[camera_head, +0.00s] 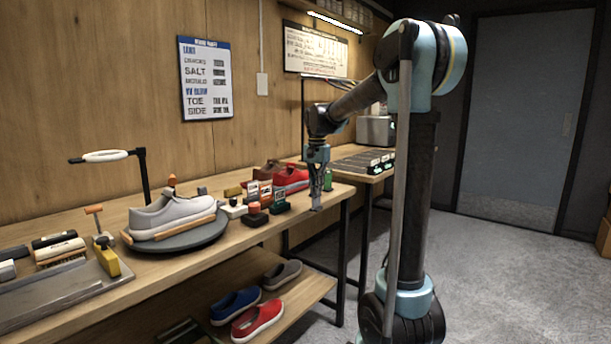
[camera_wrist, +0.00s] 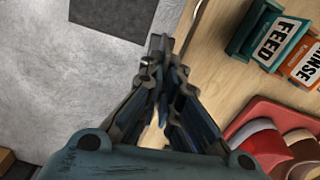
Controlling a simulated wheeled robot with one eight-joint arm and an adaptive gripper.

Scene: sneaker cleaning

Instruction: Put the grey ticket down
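My gripper (camera_head: 316,188) points down at the front right corner of the long workbench. Its fingers come together at the tips in the wrist view (camera_wrist: 158,62). A small, thin grey piece, seemingly the grey ticket (camera_wrist: 156,42), shows edge-on between the fingertips. It also shows as a pale grey sliver under the fingers in the head view (camera_head: 316,204), close to the bench edge. I cannot tell whether its lower end touches the bench. Its face is hidden.
Red shoes (camera_head: 290,178) sit behind. A grey sneaker (camera_head: 172,214) rests on a round turntable. Open floor lies beyond the bench edge.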

